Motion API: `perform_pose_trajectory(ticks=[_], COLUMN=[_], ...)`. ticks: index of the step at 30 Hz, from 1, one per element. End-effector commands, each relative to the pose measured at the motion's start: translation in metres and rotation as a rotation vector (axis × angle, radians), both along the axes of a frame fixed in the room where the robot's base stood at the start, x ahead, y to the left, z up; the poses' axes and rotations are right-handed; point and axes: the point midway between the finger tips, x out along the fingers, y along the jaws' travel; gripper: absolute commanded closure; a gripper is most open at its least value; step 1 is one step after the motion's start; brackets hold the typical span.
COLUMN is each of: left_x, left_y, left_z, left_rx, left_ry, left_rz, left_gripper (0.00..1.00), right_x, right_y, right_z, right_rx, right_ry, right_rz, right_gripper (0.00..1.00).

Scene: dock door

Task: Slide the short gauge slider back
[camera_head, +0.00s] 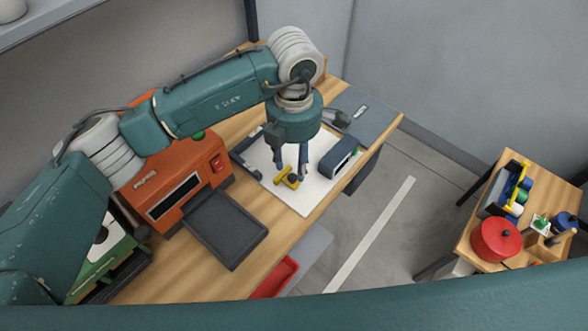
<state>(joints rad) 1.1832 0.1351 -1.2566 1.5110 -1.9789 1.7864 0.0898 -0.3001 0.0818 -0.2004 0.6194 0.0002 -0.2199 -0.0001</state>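My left gripper (291,168) points down over a white sheet or board (314,196) on the wooden bench. Its two fingers are apart, with a visible gap between them. A small yellow T-shaped piece (288,178) lies just below the fingertips. It may be the slider's handle, but the short gauge slider cannot be told for sure at this size. Whether the fingers touch the yellow piece cannot be told. Part of the board is hidden behind the gripper. My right gripper is not in view.
An orange machine (184,170) with a dark tray (226,229) stands left of the board. A dark box-shaped item (339,157) is close on the gripper's right, with a grey plate (361,117) behind. A side table holds a red pot (495,240). Floor lies between.

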Motion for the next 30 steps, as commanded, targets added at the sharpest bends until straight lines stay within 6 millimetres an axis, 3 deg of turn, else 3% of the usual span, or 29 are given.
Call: perform_pose_trajectory(ticks=[6,11,30], left_x=[0.000,-0.001,-0.001], left_y=[-0.001,-0.001,-0.001], left_z=[0.046,0.064,0.070], left_rx=[0.000,-0.001,0.000], left_ry=[-0.003,-0.001,0.001], left_rz=[-0.002,-0.001,-0.001], left_gripper=[0.62,0.62,0.62], right_x=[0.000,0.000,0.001], right_y=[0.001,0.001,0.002], right_z=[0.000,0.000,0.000], right_rx=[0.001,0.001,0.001], right_ry=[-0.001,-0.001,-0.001], right_rz=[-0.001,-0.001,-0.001], right_gripper=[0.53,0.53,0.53])
